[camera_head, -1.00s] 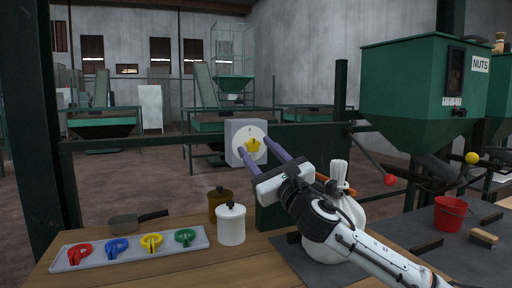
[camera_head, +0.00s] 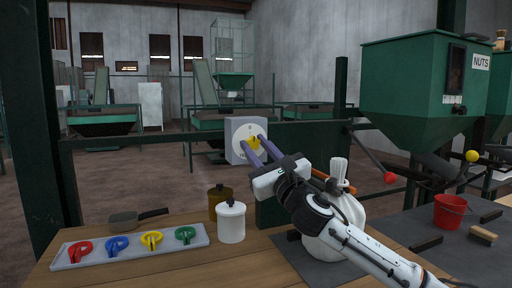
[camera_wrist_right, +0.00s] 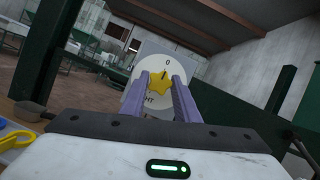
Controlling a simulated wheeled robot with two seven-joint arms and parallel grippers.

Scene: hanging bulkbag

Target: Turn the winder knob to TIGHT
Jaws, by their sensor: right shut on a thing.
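The yellow star-shaped winder knob (camera_head: 255,142) sits on a round white dial (camera_head: 241,137) on a grey box (camera_head: 230,128) fixed at the green rail. In the right wrist view the knob (camera_wrist_right: 159,84) has a small dark mark near its top, below a "0" on the dial. Lettering ending in "HT" shows at the dial's lower left; the rest is hidden by a finger. My right gripper (camera_head: 252,143) is shut on the knob, one purple finger on each side; its fingers also flank it in the wrist view (camera_wrist_right: 161,79). My left gripper is not in view.
A wooden table holds a tray (camera_head: 105,250) of coloured rings, a white lidded jar (camera_head: 231,226), a brown jar (camera_head: 217,197) and a dark scoop (camera_head: 123,219). A white sack (camera_head: 340,238) stands under my right arm. A green hopper (camera_head: 410,95) is at right.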

